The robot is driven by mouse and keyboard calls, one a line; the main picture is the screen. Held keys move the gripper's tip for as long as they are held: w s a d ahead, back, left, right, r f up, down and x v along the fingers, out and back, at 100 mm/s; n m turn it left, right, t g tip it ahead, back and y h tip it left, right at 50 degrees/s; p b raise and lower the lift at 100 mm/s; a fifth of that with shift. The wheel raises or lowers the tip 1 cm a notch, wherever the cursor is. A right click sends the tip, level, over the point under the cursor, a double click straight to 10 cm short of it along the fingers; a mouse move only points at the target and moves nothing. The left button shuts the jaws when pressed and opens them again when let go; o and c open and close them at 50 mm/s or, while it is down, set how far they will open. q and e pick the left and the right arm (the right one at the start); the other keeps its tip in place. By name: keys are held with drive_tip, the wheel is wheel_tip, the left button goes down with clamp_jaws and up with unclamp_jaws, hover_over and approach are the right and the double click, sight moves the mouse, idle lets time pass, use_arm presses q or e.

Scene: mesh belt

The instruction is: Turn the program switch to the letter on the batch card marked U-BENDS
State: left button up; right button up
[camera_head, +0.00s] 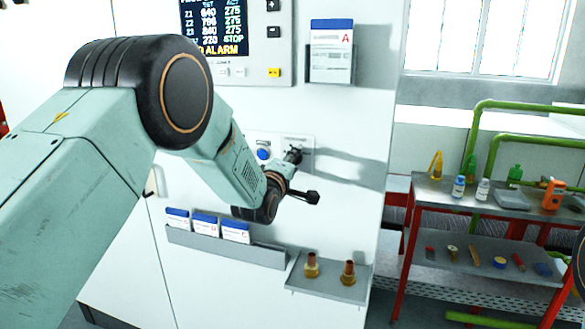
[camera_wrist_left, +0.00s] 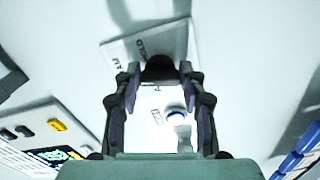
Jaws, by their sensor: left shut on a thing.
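My left gripper (camera_head: 294,156) is at the program switch plate (camera_head: 308,141) on the white cabinet front. In the left wrist view its two fingers (camera_wrist_left: 159,82) are shut on the black switch knob (camera_wrist_left: 159,66). The pale plate (camera_wrist_left: 121,48) shows around the knob with small lettering; I cannot read the knob's setting. A batch card with a red A (camera_head: 331,55) is in the upper holder. Three blue-topped batch cards (camera_head: 205,224) stand in the lower rack; their text is too small to read. My right gripper is not in view.
A blue button (camera_head: 263,154) sits left of the switch plate. The display (camera_head: 217,27) above shows an alarm. A small shelf (camera_head: 329,281) with two brass fittings is below. A red-framed trolley (camera_head: 480,205) with bottles and tools stands right, by green pipes.

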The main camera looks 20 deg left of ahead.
use_arm(q)
drive_tip(key=shift+a+r+n+b, duration=0.15)
drive_tip(key=shift+n+b, duration=0.45)
drive_tip(key=shift+n, duration=3.5)
drive_tip(key=shift+r+n+b, duration=0.15)
drive_tip(key=shift+n+b, duration=0.45)
drive_tip(key=shift+n, duration=3.5)
drive_tip(key=o, duration=1.1)
drive_tip(key=shift+o, duration=0.2)
drive_tip(key=s, duration=1.2)
drive_tip(key=shift+a, duration=0.2)
